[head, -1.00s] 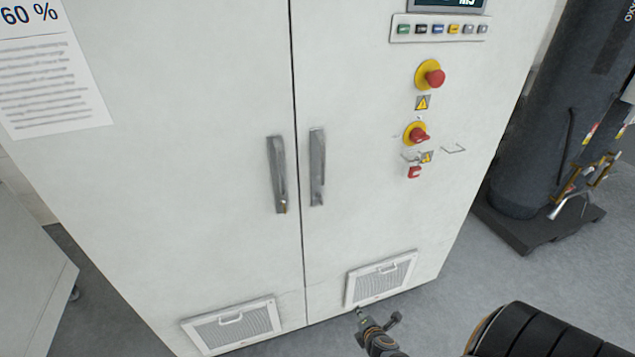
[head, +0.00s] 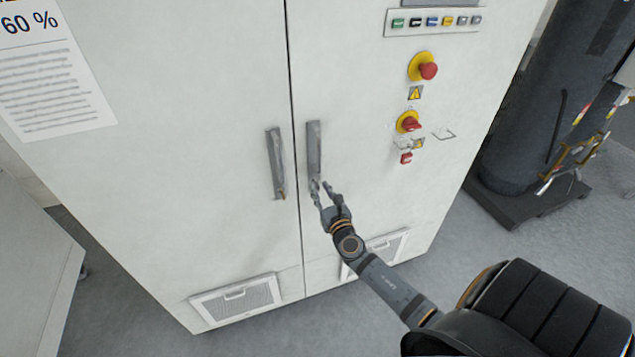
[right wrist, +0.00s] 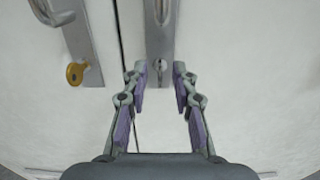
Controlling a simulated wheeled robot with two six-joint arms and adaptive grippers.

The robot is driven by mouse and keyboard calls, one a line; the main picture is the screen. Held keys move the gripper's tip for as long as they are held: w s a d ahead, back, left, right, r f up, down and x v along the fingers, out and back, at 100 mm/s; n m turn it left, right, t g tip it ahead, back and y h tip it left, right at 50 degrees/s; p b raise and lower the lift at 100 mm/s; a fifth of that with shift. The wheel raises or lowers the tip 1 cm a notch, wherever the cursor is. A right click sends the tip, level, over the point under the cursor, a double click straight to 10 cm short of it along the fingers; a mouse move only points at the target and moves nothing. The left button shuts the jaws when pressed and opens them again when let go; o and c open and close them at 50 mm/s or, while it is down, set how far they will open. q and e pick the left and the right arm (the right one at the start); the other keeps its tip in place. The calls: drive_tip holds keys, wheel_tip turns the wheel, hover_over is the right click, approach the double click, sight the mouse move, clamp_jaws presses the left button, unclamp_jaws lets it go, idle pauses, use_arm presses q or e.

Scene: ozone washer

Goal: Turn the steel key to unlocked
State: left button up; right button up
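The steel key (right wrist: 160,65) shows as a small silver piece low on the right door handle (head: 314,148), which also shows in the right wrist view (right wrist: 160,28). Its exact angle is too small to read. My right gripper (head: 321,186) is open at the lower end of that handle. In the right wrist view its fingertips (right wrist: 160,77) stand either side of the key, with gaps and no clear contact. A brass key (right wrist: 75,73) sticks out of the left door handle (head: 276,160). My left gripper is not in view.
The handles sit on a white two-door cabinet (head: 200,130). Red knobs (head: 428,71) and a button strip (head: 433,21) are on its right door. Vent grilles (head: 236,299) are low down. A dark cylinder (head: 535,130) stands at the right on grey floor.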

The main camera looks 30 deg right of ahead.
sight(318, 185)
drive_tip(key=x, duration=0.3)
drive_tip(key=shift+w+d, duration=0.1)
drive_tip(key=shift+w, duration=0.15)
clamp_jaws()
